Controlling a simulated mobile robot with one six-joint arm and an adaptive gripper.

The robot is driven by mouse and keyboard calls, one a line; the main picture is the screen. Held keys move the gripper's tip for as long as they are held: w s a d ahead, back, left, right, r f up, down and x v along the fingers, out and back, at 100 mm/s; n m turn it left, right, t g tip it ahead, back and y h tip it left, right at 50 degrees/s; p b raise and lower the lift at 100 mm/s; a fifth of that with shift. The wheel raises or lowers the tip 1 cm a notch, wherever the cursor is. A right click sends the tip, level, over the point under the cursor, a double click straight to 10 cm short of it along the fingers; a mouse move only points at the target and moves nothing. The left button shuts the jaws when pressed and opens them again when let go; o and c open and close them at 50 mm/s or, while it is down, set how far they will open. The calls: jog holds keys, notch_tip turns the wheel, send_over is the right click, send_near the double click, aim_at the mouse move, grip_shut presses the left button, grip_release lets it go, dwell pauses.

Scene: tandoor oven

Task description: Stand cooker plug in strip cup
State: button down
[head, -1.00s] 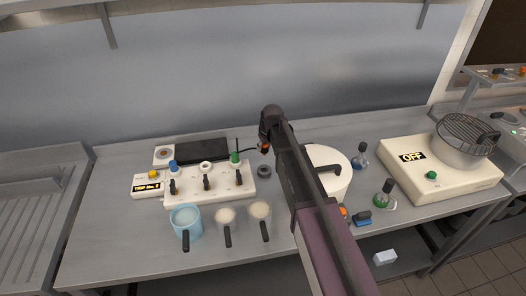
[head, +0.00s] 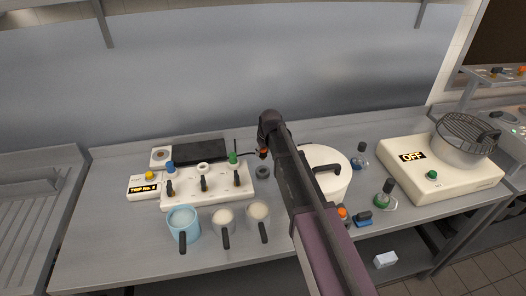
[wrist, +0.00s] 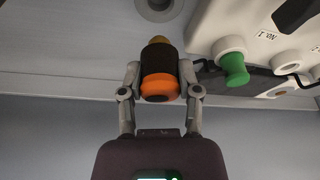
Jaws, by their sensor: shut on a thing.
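My gripper (wrist: 160,88) is shut on an orange and black plug (wrist: 158,72), held between its two fingers. In the head view the plug (head: 263,153) shows just left of my arm, above the worktop near a grey ring (head: 263,172). The white strip (head: 215,192) lies to its left, with a row of round cups along its back. A blue plug (head: 170,168) and a green plug (head: 233,158) stand in the outer cups. The middle cup (head: 203,168) shows as a white ring. The wrist view shows the green plug (wrist: 234,69) in its cup, right of the held plug.
A blue mug (head: 183,222) and two pale cups stand in front of the strip. A lidded white pot (head: 330,185) is right of my arm. Flasks and a white cooker reading OFF (head: 440,178) stand farther right. A black slab (head: 200,152) lies behind the strip.

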aim_at(264, 156)
jog(key=shift+f+b, duration=2.2)
jog(key=shift+f, duration=0.3)
jog(key=shift+f+b, duration=1.6)
dwell(0.4)
jog(key=shift+c, duration=1.1)
grip_release()
jog(key=shift+o, duration=1.1)
jog(key=shift+r, duration=0.2)
jog(key=p+v, duration=0.8)
jog(key=shift+r+p, duration=0.35)
